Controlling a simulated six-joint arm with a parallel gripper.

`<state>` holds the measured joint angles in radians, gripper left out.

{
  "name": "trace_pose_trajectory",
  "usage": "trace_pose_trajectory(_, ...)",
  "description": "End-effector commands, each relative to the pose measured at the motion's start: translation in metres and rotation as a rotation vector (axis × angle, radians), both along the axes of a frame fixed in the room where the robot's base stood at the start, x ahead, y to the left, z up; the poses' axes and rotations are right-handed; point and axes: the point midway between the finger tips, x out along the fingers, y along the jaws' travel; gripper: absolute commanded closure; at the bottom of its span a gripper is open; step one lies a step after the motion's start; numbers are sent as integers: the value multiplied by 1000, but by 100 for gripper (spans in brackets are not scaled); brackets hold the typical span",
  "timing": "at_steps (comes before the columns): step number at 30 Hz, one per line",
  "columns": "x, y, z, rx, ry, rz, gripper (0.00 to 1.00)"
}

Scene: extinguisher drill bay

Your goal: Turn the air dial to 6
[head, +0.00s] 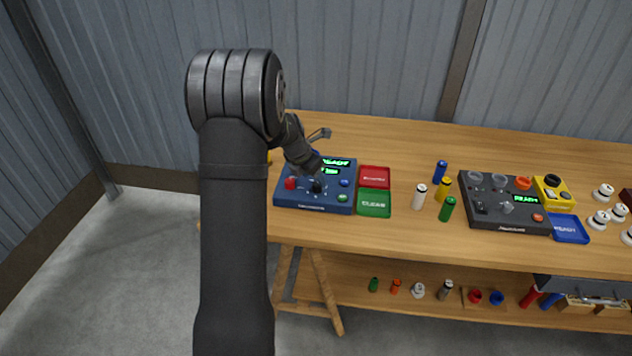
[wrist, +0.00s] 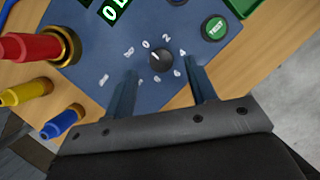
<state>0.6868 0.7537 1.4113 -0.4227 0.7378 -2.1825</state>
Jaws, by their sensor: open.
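The air dial (wrist: 161,59) is a small round black knob on a blue panel (wrist: 100,62), ringed by white numbers. Its pale mark seems to point up-left, near the 0, but it is small. The 6 is at the lower right of the knob. My gripper (wrist: 160,68) is open, with one finger on each side of the dial, apart from it. I cannot tell fingertip height above the panel. In the head view, my gripper's dark wrist hangs over the blue panel (head: 285,201) and partly hides it.
A green TEST button (wrist: 214,28) lies right of the dial. Red, yellow and blue plugs (wrist: 28,47) stand at left in the wrist view. Red (head: 375,177) and green trays (head: 374,204) adjoin the panel. Several coloured cylinders (head: 446,208) and a dark panel (head: 485,217) stand farther right.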

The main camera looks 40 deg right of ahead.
Motion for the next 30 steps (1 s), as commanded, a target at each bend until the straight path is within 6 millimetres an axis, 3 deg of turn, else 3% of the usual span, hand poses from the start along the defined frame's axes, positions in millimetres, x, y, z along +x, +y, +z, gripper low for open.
trace_pose_trajectory(6,0,-11,-25,0,1,0,48)
trace_pose_trajectory(18,1,-13,-31,-1,0,0,48)
trace_pose_trajectory(25,1,-13,-30,0,0,0,93)
trace_pose_trajectory(30,1,-13,-30,0,0,-5,93)
